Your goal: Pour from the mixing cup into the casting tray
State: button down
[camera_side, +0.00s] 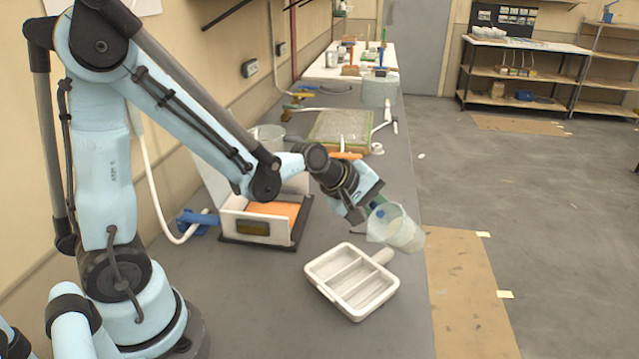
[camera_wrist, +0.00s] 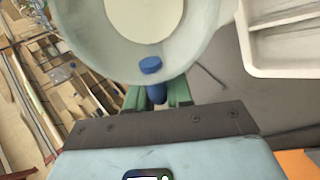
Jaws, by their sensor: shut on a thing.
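The mixing cup (camera_side: 404,236) is a translucent pale cup with a whitish content, tilted in the side view above the table's right edge. My gripper (camera_side: 377,205) is shut on it at its near side. In the wrist view the cup (camera_wrist: 205,45) fills the top middle, with a pale round area inside and a blue piece at its wall. The green fingers of my gripper (camera_wrist: 158,94) meet at a blue part there. The casting tray (camera_side: 352,281) is white with several long compartments and lies on the table below and left of the cup. Its corner shows in the wrist view (camera_wrist: 262,66).
A white open box (camera_side: 245,228) with an orange inside stands on a dark base left of the tray. A framed panel (camera_side: 340,128), a grey bucket (camera_side: 379,92) and hoses lie farther back. The grey table (camera_side: 270,285) is clear around the tray's front.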

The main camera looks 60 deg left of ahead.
dwell(0.8)
jog(key=shift+t, duration=0.5)
jog(key=shift+f, duration=0.1)
dwell(0.3)
jog(key=shift+t, duration=0.4)
jog(key=shift+s+f+t+h, duration=0.1)
jog(key=shift+f+t+h, duration=0.05)
jog(key=shift+t+h, duration=0.15)
dwell(1.0)
jog(key=shift+t, duration=0.3)
dwell(0.7)
jog(key=shift+r+g, duration=1.4)
jog(key=shift+r, duration=0.4)
